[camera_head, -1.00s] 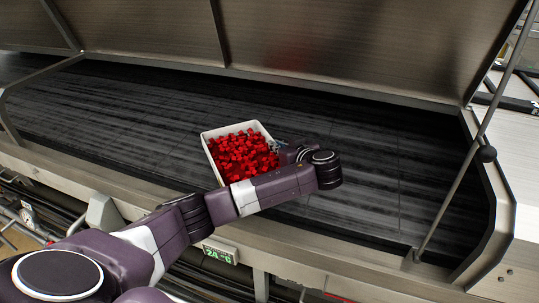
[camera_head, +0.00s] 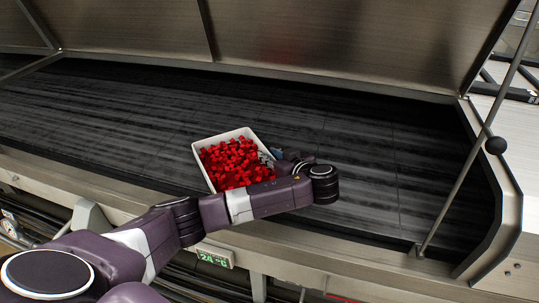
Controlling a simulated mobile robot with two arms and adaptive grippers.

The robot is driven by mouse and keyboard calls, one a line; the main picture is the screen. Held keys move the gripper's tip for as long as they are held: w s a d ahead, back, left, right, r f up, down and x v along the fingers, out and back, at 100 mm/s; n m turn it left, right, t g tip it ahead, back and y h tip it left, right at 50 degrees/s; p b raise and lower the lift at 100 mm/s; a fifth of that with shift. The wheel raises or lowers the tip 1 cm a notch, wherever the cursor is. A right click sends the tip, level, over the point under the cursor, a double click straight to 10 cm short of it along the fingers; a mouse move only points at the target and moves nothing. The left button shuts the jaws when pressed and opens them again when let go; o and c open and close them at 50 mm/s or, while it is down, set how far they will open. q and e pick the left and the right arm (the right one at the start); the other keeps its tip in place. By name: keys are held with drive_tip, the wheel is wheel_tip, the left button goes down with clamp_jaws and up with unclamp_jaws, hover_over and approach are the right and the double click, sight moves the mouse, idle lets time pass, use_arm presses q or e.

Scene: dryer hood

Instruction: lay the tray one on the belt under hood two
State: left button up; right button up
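Tray one (camera_head: 206,180), white-rimmed and filled with many small red pieces, is over the dark belt (camera_head: 380,150) under the raised hood (camera_head: 330,45). Its lower right part is hidden behind my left arm. I cannot tell whether its underside touches the belt. My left gripper (camera_head: 273,154) is at the tray's right rim and appears shut on it; the fingertips are partly hidden by the tray and arm. No number shows on the hood. My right gripper is not in view.
A metal front ledge with a green temperature display (camera_head: 214,257) runs below the belt. Bare belt lies left and right of the tray.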

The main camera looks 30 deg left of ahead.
use_arm(q)
drive_tip(key=shift+a, duration=0.1)
drive_tip(key=shift+s+d, duration=0.1)
drive_tip(key=shift+d, duration=0.35)
drive_tip(key=b+v, duration=0.2)
drive_tip(key=v, duration=0.5)
drive_tip(key=p+v, duration=0.1)
drive_tip(key=v, duration=0.2)
drive_tip(key=shift+s+r, duration=0.1)
drive_tip(key=shift+r, duration=0.15)
drive_tip(key=shift+s+d+r, duration=0.25)
drive_tip(key=shift+s+d, duration=0.05)
drive_tip(key=shift+d, duration=0.1)
